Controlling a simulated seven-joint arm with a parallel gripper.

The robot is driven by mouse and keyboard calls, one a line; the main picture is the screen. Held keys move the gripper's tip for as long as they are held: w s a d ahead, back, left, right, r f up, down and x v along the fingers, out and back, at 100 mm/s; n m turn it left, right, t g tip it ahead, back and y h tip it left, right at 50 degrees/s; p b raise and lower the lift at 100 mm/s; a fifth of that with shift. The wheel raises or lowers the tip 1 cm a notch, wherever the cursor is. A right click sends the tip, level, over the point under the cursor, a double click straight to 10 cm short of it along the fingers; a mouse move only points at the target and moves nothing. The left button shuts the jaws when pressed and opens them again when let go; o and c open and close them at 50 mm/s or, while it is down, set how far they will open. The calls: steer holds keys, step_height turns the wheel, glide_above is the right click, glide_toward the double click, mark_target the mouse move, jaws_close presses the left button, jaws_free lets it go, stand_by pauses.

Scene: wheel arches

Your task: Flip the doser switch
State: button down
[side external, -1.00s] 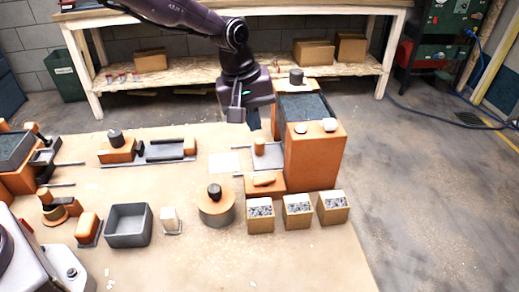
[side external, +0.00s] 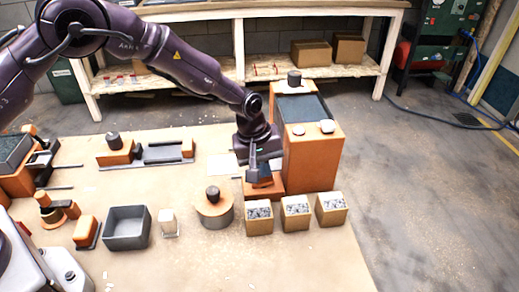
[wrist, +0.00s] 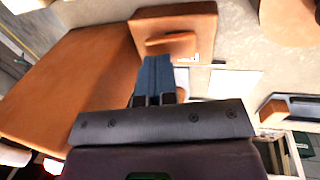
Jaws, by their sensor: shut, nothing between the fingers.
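The doser is a tall orange box (side external: 312,160) with a dark grey top. At its foot is a small orange block (side external: 264,192) that bears a rocker-like switch. In the wrist view the switch shows as an orange bar (wrist: 170,45) on the block's face. My gripper (side external: 254,178) is low over this block and partly hides it and the switch. In the wrist view my blue-grey fingers (wrist: 156,62) are together and empty, their tips at the edge of the switch. I cannot tell whether they touch it.
Several cardboard boxes of grey bits (side external: 296,222) stand just in front of the block. A round orange stand with a dark knob (side external: 214,210) is to the left. The tall doser body closes off the right. A grey bin (side external: 127,240) stands further left.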

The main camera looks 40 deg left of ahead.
steer(key=shift+w+d+f, duration=0.1)
steer(key=shift+f, duration=0.55)
steer(key=shift+w+d+f, duration=0.1)
steer(key=shift+f, duration=0.15)
steer(key=shift+s+a, duration=0.65)
